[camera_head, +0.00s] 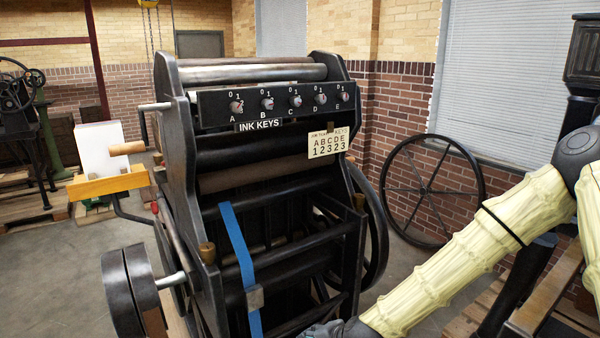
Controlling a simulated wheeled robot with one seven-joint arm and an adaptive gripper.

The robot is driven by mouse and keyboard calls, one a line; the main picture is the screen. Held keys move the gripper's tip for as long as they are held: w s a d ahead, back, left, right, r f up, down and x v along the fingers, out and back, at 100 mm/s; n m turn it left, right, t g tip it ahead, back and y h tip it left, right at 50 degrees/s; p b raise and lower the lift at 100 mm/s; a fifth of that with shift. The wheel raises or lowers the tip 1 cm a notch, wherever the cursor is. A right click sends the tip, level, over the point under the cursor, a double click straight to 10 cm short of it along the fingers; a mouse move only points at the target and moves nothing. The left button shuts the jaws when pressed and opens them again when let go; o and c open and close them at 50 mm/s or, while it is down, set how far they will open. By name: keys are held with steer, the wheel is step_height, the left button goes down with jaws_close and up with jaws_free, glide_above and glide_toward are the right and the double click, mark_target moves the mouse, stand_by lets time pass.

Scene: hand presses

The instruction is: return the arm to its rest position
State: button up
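My arm (470,255), in a pale yellow sleeve, reaches in from the right edge and slopes down to the bottom middle. My gripper (335,330) is cut by the bottom edge; only a dark grey part of it shows, in front of the lower frame of the black press (270,180). Its fingers are out of view, so I cannot see whether it holds anything. The press carries an "INK KEYS" panel (278,103) with several knobs marked A to E. A cream card (328,143) below it reads ABCDE over 12323.
A blue strap (238,255) hangs down the press front. A wooden crank handle (127,148) and a yellow wooden block (108,182) stick out at left. A spoked wheel (432,190) leans on the brick wall. Dark machinery and a wooden pallet stand at right. Grey floor is open at left.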

steer(key=s+d+f+n+g+h, duration=0.1)
steer(key=s+d+f+n+g, duration=0.15)
steer(key=s+f, duration=0.6)
steer(key=s+d+f+n+g+h, duration=0.1)
steer(key=s+d+f, duration=0.3)
steer(key=s, duration=0.4)
steer(key=s+d+f+n+g+h, duration=0.1)
steer(key=s+d+f+n, duration=0.3)
steer(key=s+d, duration=0.3)
steer(key=s+d+f+n+g+h+p, duration=0.1)
steer(key=s+d+f, duration=0.4)
steer(key=s, duration=0.6)
steer(key=shift+s+d+n+g+h, duration=0.25)
steer(key=shift+n+g+h, duration=0.2)
steer(key=shift+n+h, duration=0.25)
